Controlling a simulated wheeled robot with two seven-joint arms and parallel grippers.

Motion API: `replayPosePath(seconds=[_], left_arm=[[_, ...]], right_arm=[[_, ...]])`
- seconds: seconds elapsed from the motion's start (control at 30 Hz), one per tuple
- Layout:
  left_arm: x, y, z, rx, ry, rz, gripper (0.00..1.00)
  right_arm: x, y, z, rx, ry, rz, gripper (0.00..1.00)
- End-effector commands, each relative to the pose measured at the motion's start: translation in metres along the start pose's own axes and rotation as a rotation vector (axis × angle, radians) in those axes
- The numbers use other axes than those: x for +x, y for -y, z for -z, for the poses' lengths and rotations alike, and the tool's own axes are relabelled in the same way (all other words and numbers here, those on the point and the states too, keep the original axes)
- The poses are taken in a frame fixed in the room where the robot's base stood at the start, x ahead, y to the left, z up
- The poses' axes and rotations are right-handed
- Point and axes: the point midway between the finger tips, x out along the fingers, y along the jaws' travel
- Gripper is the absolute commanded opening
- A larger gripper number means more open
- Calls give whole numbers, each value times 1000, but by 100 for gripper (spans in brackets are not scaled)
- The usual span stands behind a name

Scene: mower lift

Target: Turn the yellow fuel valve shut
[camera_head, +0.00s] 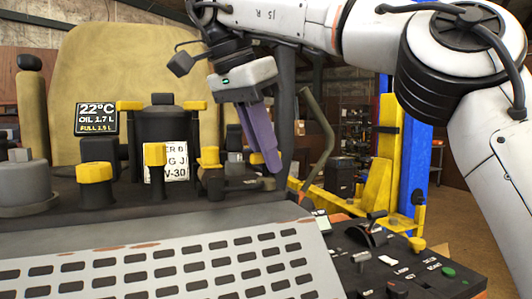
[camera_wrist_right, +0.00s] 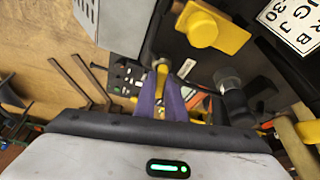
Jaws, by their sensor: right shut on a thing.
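In the right wrist view, my right gripper (camera_wrist_right: 163,100) has its two purple fingers closed on a narrow yellow part (camera_wrist_right: 162,72), which looks like the fuel valve's handle. In the head view my right gripper (camera_head: 268,162) reaches down at the right end of the engine deck. My left gripper is not in view.
A yellow-topped knob (camera_head: 209,157) stands left of the fingers, beside a label (camera_head: 176,163) on a dark canister. A yellow cap (camera_head: 94,172) and a display (camera_head: 97,118) are further left. A slotted grey panel (camera_head: 170,265) and a control console (camera_head: 385,262) lie in front.

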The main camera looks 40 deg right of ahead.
Motion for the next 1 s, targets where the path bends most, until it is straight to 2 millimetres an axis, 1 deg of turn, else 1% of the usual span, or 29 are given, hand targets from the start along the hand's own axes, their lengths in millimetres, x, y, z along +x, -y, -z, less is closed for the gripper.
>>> replayPosePath(seconds=[0.1,0.3,0.8,0.83,0.93,1.0], left_arm=[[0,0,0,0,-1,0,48],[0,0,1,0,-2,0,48],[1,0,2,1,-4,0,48],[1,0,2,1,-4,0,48],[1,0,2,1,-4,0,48],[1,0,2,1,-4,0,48]], right_arm=[[0,0,0,53,-2,-18,0],[0,0,0,102,-1,-40,0],[2,0,-1,116,1,-49,0],[2,0,-1,116,1,-49,12],[2,0,-1,115,1,-49,29],[2,0,-1,116,1,-49,29]])
